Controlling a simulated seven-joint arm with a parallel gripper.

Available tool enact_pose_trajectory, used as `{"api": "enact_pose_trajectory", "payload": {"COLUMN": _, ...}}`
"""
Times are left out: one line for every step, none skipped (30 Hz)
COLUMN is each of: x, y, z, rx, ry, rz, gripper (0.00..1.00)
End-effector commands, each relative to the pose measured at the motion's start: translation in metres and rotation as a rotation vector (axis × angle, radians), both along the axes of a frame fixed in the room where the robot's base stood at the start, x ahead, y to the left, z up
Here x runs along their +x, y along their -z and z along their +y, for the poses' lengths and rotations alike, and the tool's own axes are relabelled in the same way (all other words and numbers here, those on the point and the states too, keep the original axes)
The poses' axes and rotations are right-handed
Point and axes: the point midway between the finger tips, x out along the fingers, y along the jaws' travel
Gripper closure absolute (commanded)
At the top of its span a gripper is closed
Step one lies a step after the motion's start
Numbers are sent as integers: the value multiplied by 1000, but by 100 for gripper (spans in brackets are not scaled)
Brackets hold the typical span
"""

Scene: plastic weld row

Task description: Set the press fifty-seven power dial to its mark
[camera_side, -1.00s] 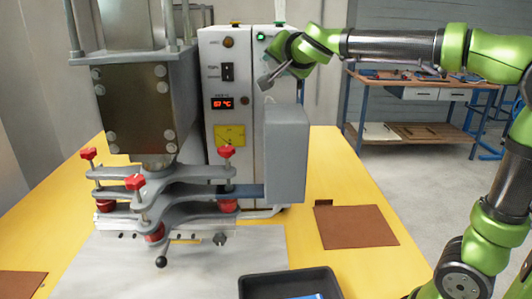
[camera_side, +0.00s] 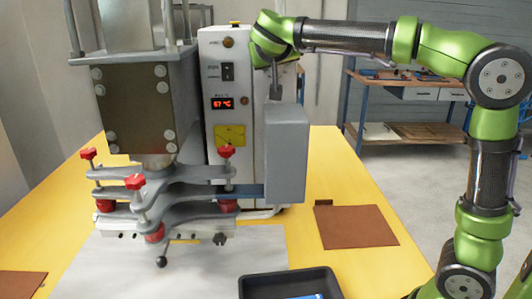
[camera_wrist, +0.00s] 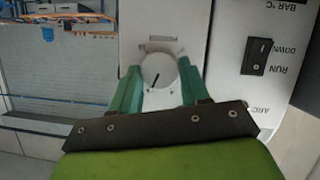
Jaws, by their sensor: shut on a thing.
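In the side view my wrist is at the cabinet's upper right. The fingers and dial are hidden there.
A grey box (camera_side: 286,155) juts out below my wrist. The press (camera_side: 138,108) with red knobs stands left. A black tray (camera_side: 255,284) sits in front.

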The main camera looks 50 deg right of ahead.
Motion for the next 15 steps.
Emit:
{"api": "enact_pose_trajectory", "payload": {"x": 1, "y": 1, "z": 3, "rx": -28, "ry": -3, "rz": 32, "gripper": 85}}
{"api": "enact_pose_trajectory", "payload": {"x": 1, "y": 1, "z": 3, "rx": -49, "ry": -2, "rz": 51, "gripper": 85}}
{"api": "enact_pose_trajectory", "payload": {"x": 1, "y": 1, "z": 3, "rx": -75, "ry": -3, "rz": 78, "gripper": 85}}
{"api": "enact_pose_trajectory", "payload": {"x": 1, "y": 1, "z": 4, "rx": -96, "ry": -3, "rz": 98, "gripper": 85}}
{"api": "enact_pose_trajectory", "payload": {"x": 2, "y": 1, "z": 4, "rx": -116, "ry": -4, "rz": 119, "gripper": 85}}
{"api": "enact_pose_trajectory", "payload": {"x": 1, "y": 1, "z": 4, "rx": -143, "ry": -2, "rz": 145, "gripper": 85}}
{"api": "enact_pose_trajectory", "payload": {"x": 2, "y": 1, "z": 4, "rx": -164, "ry": -3, "rz": 165, "gripper": 85}}
{"api": "enact_pose_trajectory", "payload": {"x": 2, "y": 2, "z": 4, "rx": -184, "ry": -3, "rz": 186, "gripper": 85}}
{"api": "enact_pose_trajectory", "payload": {"x": 2, "y": 2, "z": 5, "rx": -211, "ry": -4, "rz": 212, "gripper": 85}}
{"api": "enact_pose_trajectory", "payload": {"x": 2, "y": 2, "z": 5, "rx": -231, "ry": -2, "rz": 233, "gripper": 85}}
{"api": "enact_pose_trajectory", "payload": {"x": 2, "y": 2, "z": 5, "rx": -251, "ry": -4, "rz": 253, "gripper": 85}}
{"api": "enact_pose_trajectory", "payload": {"x": 2, "y": 2, "z": 5, "rx": -277, "ry": -3, "rz": 280, "gripper": 85}}
{"api": "enact_pose_trajectory", "payload": {"x": 3, "y": 2, "z": 5, "rx": -298, "ry": -3, "rz": 300, "gripper": 85}}
{"api": "enact_pose_trajectory", "payload": {"x": 3, "y": 3, "z": 5, "rx": -318, "ry": -3, "rz": 320, "gripper": 85}}
{"api": "enact_pose_trajectory", "payload": {"x": 3, "y": 3, "z": 6, "rx": -345, "ry": -2, "rz": 347, "gripper": 85}}
